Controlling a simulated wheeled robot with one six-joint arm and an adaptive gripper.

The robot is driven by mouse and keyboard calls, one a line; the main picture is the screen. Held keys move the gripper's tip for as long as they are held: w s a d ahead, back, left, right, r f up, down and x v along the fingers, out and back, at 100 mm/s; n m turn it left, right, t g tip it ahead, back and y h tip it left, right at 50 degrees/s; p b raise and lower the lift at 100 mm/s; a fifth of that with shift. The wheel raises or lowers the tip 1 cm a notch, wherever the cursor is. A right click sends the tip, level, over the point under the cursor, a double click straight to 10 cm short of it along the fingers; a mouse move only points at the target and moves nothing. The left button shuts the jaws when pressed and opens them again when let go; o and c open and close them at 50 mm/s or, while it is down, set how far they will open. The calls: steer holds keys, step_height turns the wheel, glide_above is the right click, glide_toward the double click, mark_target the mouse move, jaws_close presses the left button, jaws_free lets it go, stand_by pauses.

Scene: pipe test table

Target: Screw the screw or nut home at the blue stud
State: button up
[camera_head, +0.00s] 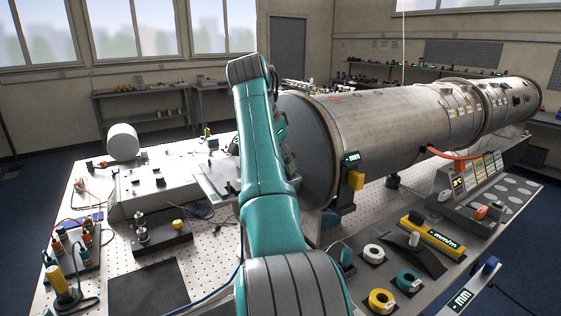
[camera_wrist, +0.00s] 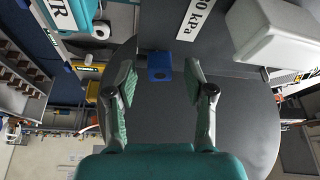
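In the wrist view my gripper (camera_wrist: 160,78) is open, its two green-padded fingers spread wide with nothing between the pads. A small blue square piece (camera_wrist: 160,66) with a dark spot on it shows ahead, between the fingertips in the picture; it looks like the place of the blue stud. It sits at a large dark grey round plate (camera_wrist: 240,125). I cannot make out a separate screw or nut, or how far the fingertips are from the blue piece. In the head view my own teal arm hides the gripper and the blue piece.
A large steel pipe (camera_head: 390,130) lies along the table, its round end flange (camera_head: 307,150) beside my arm. A white box (camera_wrist: 275,35) is close at upper right in the wrist view. Tape rolls (camera_head: 382,300) and a yellow-black tool (camera_head: 430,235) lie at right.

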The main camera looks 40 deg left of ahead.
steer(key=o, duration=0.3)
steer(key=shift+w, duration=0.2)
steer(key=shift+d, duration=0.1)
steer(key=shift+n+y, duration=0.4)
steer(key=shift+n, duration=0.7)
steer(key=n+y, duration=0.1)
steer(key=n, duration=0.3)
steer(key=shift+y, duration=0.3)
steer(key=shift+w+d+n+y, duration=0.1)
steer(key=shift+n+y, duration=0.2)
steer(key=shift+n, duration=0.7)
steer(key=n, duration=0.2)
steer(key=n+g+y, duration=0.1)
steer(key=n, duration=0.1)
steer(key=shift+g, duration=0.3)
